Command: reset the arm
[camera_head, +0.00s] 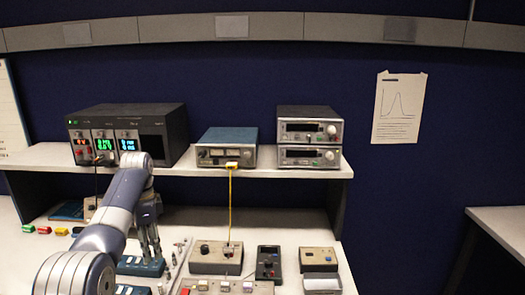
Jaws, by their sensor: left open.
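My left arm (95,238) comes in from the lower left and reaches over the lower bench. My left gripper (152,246) points down, with its fingers apart, just above a teal block-shaped device (142,267). I cannot tell whether the fingertips touch that device. I see nothing held between the fingers. My right gripper is not in the picture.
A shelf (255,172) carries a black instrument (150,123) with lit displays, a blue-topped box (227,150) and two stacked units (309,133). A yellow cable (230,205) hangs to a grey box (216,259). A handheld meter (269,262) lies right of it.

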